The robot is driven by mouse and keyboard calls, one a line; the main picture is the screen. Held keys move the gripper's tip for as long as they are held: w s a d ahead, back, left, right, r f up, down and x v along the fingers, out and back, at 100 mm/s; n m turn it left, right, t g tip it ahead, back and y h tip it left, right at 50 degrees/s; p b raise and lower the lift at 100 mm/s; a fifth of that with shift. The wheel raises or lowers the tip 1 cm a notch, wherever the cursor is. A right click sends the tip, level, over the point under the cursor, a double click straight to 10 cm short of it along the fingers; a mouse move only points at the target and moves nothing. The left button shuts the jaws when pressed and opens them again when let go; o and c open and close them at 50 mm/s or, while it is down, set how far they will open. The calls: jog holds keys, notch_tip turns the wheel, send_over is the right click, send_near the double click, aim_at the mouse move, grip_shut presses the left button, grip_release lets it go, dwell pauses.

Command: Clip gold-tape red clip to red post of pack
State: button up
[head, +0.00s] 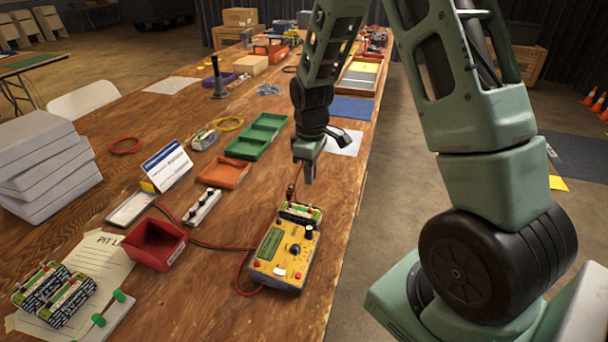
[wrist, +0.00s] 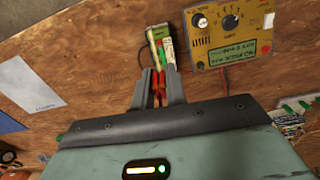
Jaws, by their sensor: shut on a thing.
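My gripper (wrist: 159,74) is shut on the red clip (wrist: 157,90), which sits between the two fingers in the wrist view. In the head view my gripper (head: 305,172) is above the far end of the yellow charger (head: 283,255). The battery pack (head: 299,212) lies at the charger's far edge, just below the gripper. In the wrist view the pack (wrist: 168,42) is right ahead of the fingertips, beside the charger (wrist: 236,35). The clip's front end is close to the pack; I cannot tell whether it touches a post. The gold tape and red post are too small to make out.
A red bin (head: 156,243), a white strip with dark knobs (head: 202,207) and an orange tray (head: 224,174) stand left of the charger. A red cable (head: 220,247) runs across the table to it. Other packs (head: 55,293) lie at the near left. The table's right edge is close.

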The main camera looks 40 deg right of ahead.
jog(key=shift+f, duration=0.95)
jog(key=shift+f+b, duration=0.15)
jog(key=shift+b, duration=0.2)
jog(key=shift+f+b, duration=2)
jog(key=shift+f, duration=1.35)
jog(key=shift+f+p, duration=0.25)
jog(key=shift+p, duration=0.15)
jog(key=o, duration=0.8)
jog(key=shift+o, duration=0.2)
